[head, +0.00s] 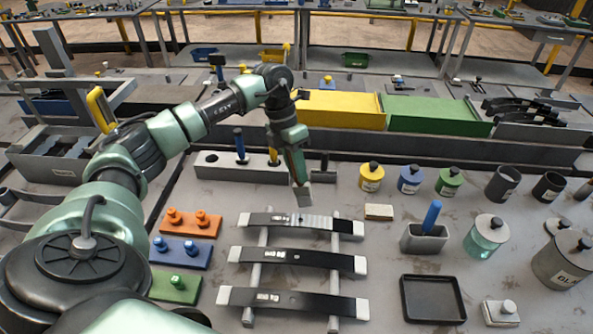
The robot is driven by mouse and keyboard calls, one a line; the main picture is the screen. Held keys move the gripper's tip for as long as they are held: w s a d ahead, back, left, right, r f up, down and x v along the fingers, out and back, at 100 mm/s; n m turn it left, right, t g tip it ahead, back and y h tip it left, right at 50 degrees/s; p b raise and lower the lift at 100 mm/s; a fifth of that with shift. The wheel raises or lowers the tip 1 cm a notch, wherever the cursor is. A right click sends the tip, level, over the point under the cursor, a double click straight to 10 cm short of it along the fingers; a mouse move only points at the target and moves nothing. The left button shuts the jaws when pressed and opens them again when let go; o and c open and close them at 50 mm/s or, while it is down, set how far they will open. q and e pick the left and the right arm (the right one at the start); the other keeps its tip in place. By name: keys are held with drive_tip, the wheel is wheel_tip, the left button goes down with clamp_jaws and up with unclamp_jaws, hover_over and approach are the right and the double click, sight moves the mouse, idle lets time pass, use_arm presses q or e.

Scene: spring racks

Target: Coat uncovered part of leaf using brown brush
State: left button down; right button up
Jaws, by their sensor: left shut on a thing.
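My left gripper (291,143) points down over the table and is shut on the brown brush (298,170). The far leaf (280,220) is a dark strip with white ends. A light grey bare stretch (317,222) shows on it right of the middle. A middle leaf (292,258) and a near leaf (290,300) lie parallel to it and look dark, with small pale marks. My right gripper is out of view.
A pale block (213,168) with blue and yellow handles stands behind the leaves. Orange (188,223), blue and green plates lie left. Lidded pots (371,178), a grey holder (423,240) with a blue handle and a black tray (432,299) stand right.

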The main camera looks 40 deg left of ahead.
sight(295, 183)
use_arm(q)
drive_tip(key=shift+d+r+p, duration=0.1)
drive_tip(key=shift+r+p, duration=0.9)
drive_tip(key=shift+r, duration=0.5)
drive_tip(key=shift+f, duration=0.1)
drive_tip(key=shift+s+a+f+b, duration=0.1)
drive_tip(key=shift+a+f+b, duration=0.05)
drive_tip(key=shift+f+b, duration=1.55)
drive_tip(key=shift+a+f+b, duration=0.1)
drive_tip(key=shift+f+b, duration=1.05)
drive_tip(key=shift+f, duration=1)
drive_tip(key=shift+f+b, duration=0.45)
drive_tip(key=shift+f, duration=0.15)
